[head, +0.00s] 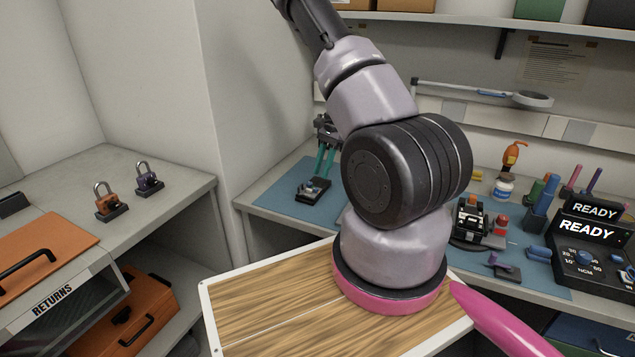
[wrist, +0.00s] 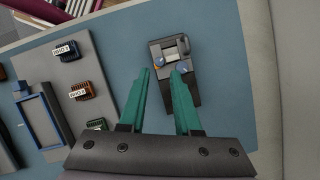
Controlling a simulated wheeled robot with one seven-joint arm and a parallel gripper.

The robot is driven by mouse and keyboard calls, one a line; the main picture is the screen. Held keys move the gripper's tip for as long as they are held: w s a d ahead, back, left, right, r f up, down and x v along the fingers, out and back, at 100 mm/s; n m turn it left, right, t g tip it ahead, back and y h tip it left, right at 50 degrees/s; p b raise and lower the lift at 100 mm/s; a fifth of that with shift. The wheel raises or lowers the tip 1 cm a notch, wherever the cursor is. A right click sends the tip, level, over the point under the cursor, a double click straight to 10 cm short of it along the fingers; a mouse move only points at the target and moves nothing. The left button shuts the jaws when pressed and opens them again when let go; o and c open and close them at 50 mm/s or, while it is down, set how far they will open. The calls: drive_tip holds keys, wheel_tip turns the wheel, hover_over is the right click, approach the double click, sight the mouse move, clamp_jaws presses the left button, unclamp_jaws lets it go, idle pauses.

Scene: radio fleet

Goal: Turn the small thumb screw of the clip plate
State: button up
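A small dark device (wrist: 187,95), which looks like the clip plate's unit, lies on the blue mat in the wrist view; it also shows in the head view (head: 313,189). It has a light window at its top. The left fingertip is beside the device's left edge. In the head view my gripper (head: 325,172) is above the device.
Several small tagged parts, one orange (wrist: 83,90), and a blue frame (wrist: 39,121) lie left of my gripper in the wrist view. A black machine (head: 470,222) and READY displays (head: 588,229) stand right in the head view. Padlocks (head: 107,202) stand on the left counter.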

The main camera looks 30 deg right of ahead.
sight(316, 188)
drive_tip(key=shift+x, duration=2.35)
drive_tip(key=shift+c, duration=0.4)
clamp_jaws()
